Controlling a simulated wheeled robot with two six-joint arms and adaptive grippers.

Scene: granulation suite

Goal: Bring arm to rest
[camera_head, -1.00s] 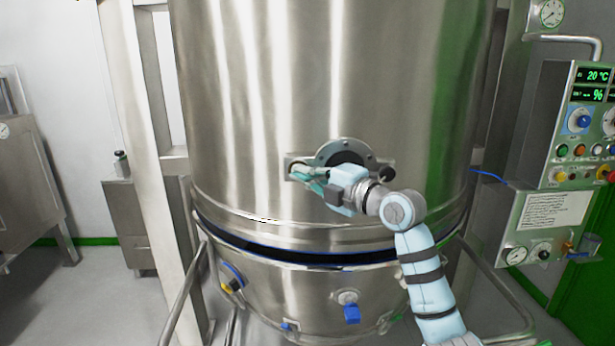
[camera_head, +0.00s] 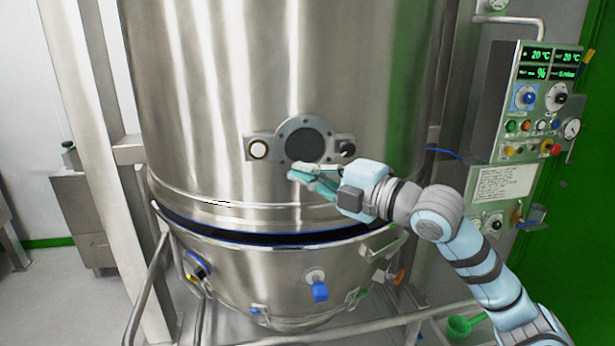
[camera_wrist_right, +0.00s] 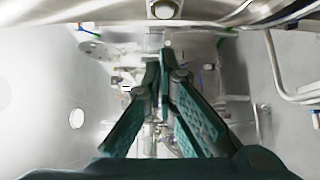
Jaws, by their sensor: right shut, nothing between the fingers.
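My right gripper (camera_head: 297,172) is shut and empty, with teal fingers in front of the steel vessel, just below the round port (camera_head: 303,144). Its arm comes in from the lower right. In the right wrist view the fingers of my right gripper (camera_wrist_right: 160,65) come together at their tips with nothing between them. The steel vessel (camera_head: 230,90) fills the middle of the head view. The port has a dark centre, a light round button (camera_head: 258,149) at its left and a dark knob (camera_head: 348,148) at its right. My left gripper is not in view.
A control panel (camera_head: 540,125) with green displays and knobs stands at the right. A tubular rail (camera_head: 150,285) runs around the vessel's lower bowl (camera_head: 270,275). A green scoop (camera_head: 460,327) is at the lower right. Open floor (camera_head: 50,300) shows at the left.

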